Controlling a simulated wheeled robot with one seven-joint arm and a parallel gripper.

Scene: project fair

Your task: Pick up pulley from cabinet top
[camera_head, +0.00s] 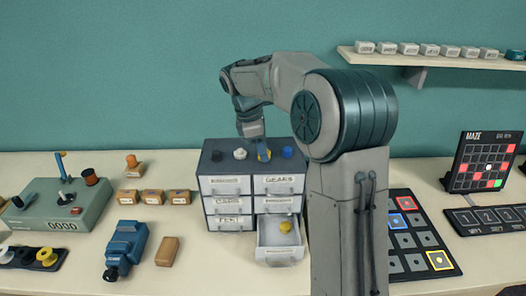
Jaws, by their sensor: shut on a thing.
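A small grey cabinet (222,171) with a dark top stands on the table, with drawers in two columns. My gripper (263,154) is above the right half of the cabinet top, pointing down. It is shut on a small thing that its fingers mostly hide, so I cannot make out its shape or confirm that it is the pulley. On the cabinet top, a dark piece (216,155) and a white stepped round piece (239,154) are left of my gripper. A blue round piece (287,152) is to its right.
The bottom right drawer (281,254) is pulled out with a yellow piece (285,227) inside. A grey-green counter box (60,212), a blue device (126,245) and wooden blocks (167,251) lie left. A button panel (411,237) and maze board (484,162) are right. A shelf (430,61) hangs above right.

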